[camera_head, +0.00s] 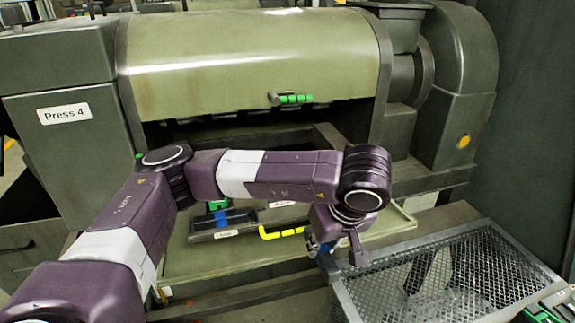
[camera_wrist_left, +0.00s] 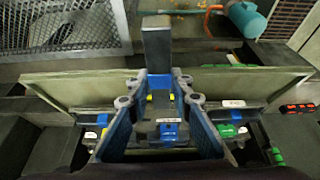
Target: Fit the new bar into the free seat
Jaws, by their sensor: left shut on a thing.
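A dark grey bar (camera_wrist_left: 157,48) sticks out past the fingertips of my left gripper (camera_wrist_left: 158,84) in the left wrist view. The gripper is shut on it; a blue patch shows between the fingers. In the head view my left gripper (camera_head: 330,245) hangs in front of the press, between the ledge and the mesh basket, partly hidden by my wrist. The press (camera_head: 250,60) has a dark opening under its cover. My arm hides part of this opening, and I cannot make out a free seat. My right gripper is not in view.
A mesh basket (camera_head: 380,275) at the right holds a grey piece (camera_head: 430,270). A dark block with a blue band (camera_head: 223,222) and a yellow handle (camera_head: 282,232) lie on the pale ledge (camera_head: 190,262). The cover has a green handle (camera_head: 292,99).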

